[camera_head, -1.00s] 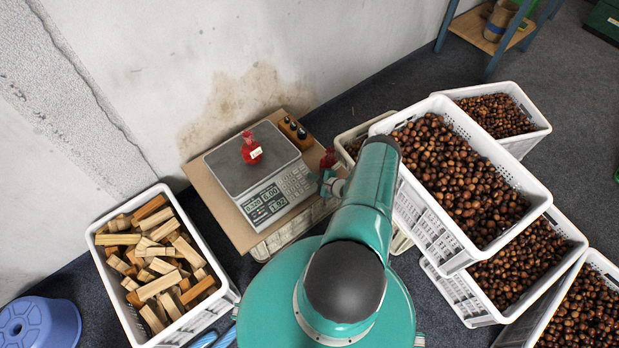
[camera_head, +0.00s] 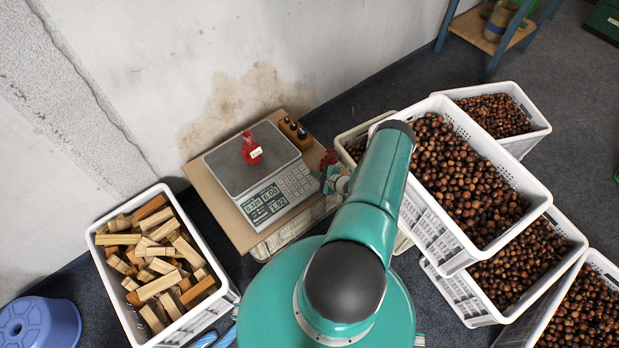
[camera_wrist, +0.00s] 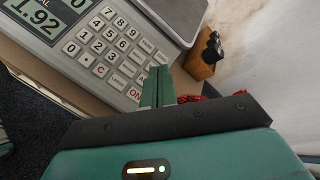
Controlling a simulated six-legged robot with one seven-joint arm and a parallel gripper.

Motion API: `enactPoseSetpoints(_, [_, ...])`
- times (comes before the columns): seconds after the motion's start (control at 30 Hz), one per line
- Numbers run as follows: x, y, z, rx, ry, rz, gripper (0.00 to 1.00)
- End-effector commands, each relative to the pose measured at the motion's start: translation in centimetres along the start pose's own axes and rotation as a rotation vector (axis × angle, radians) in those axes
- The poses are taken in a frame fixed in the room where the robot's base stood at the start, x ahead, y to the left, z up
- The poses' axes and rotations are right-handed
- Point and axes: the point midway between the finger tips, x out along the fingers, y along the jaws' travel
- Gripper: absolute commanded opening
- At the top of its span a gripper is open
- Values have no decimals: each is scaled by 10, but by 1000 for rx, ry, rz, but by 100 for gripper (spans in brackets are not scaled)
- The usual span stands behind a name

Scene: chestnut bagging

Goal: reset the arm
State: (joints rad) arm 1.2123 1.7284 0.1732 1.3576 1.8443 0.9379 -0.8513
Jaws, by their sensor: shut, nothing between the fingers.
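My gripper (camera_wrist: 157,88) is shut and empty in the wrist view, its green fingers together beside the keypad of the scale (camera_wrist: 110,50). In the head view my arm reaches up from the bottom centre, and the gripper end (camera_head: 335,180) is partly hidden at the right of the scale (camera_head: 285,190). A small red bag with a pale label (camera_head: 252,150) stands on the scale's pan. Red netting (camera_head: 328,158) shows right beside the gripper end; it also shows in the wrist view (camera_wrist: 190,98), partly hidden behind the gripper.
White crates of chestnuts (camera_head: 430,225) stand close on the right, one tilted near my arm. A crate of wood blocks (camera_head: 122,300) stands at the left. A wooden block with dark knobs (camera_head: 295,132) is behind the scale, by the wall. A blue stool (camera_head: 40,325) is at lower left.

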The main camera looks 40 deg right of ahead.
Motion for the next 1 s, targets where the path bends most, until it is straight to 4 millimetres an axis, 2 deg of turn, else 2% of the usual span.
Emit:
enactPoseSetpoints(0.23, [-12, -9, 8, 0, 0, -1, 0])
enactPoseSetpoints(1.0, [-12, -8, 9, 0, 0, 0, 0])
